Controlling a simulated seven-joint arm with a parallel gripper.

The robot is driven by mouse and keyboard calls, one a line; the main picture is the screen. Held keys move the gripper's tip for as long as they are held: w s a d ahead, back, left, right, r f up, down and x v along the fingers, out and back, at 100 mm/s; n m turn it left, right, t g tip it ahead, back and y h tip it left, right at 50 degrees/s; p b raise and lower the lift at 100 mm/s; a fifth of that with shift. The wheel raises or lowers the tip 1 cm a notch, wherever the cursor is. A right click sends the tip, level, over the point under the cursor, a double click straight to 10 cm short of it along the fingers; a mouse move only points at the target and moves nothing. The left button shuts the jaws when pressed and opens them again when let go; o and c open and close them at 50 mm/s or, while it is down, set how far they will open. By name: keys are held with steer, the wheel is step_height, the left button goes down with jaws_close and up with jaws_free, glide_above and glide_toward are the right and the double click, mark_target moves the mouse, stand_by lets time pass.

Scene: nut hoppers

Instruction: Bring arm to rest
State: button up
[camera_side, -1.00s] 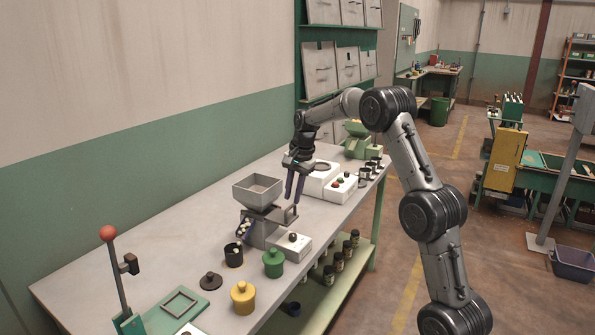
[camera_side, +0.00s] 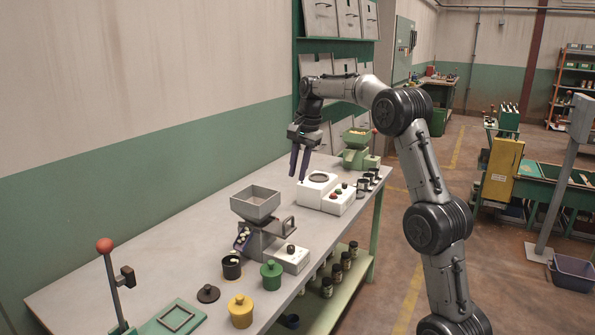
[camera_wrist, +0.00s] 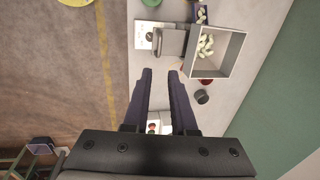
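My gripper (camera_side: 300,180) hangs in the air above the workbench, fingers pointing down and apart, with nothing between them. In the wrist view, my gripper (camera_wrist: 160,72) also shows two dark fingers with a clear gap. The grey hopper (camera_side: 255,203) stands on the bench in front of it, apart from the fingers. In the wrist view the hopper (camera_wrist: 239,54) holds several pale nuts.
A white machine (camera_side: 318,186) with a round plate sits on the bench behind the gripper's side. A green hopper (camera_side: 356,147) stands farther back. Green (camera_side: 271,277) and yellow (camera_side: 240,311) lidded jars stand near the front.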

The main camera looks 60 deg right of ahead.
steer(key=a+r+n+t, duration=0.1)
steer(key=a+r, duration=0.4)
steer(key=s+a+r+n+t, duration=0.1)
steer(key=s+a+r+n, duration=0.2)
steer(key=s+a, duration=0.4)
steer(key=s+a+r+n+t, duration=0.1)
steer(key=s+a+r+n, duration=0.1)
steer(key=s+a, duration=0.5)
steer(key=s+a+f+n, duration=0.3)
steer(key=s+f+n, duration=0.3)
steer(key=s, duration=0.1)
steer(key=s+a+f+n, duration=0.4)
steer(key=s+f+n, duration=0.2)
steer(key=f, duration=0.1)
steer(key=shift+s+f, duration=0.3)
steer(key=shift+s, duration=0.05)
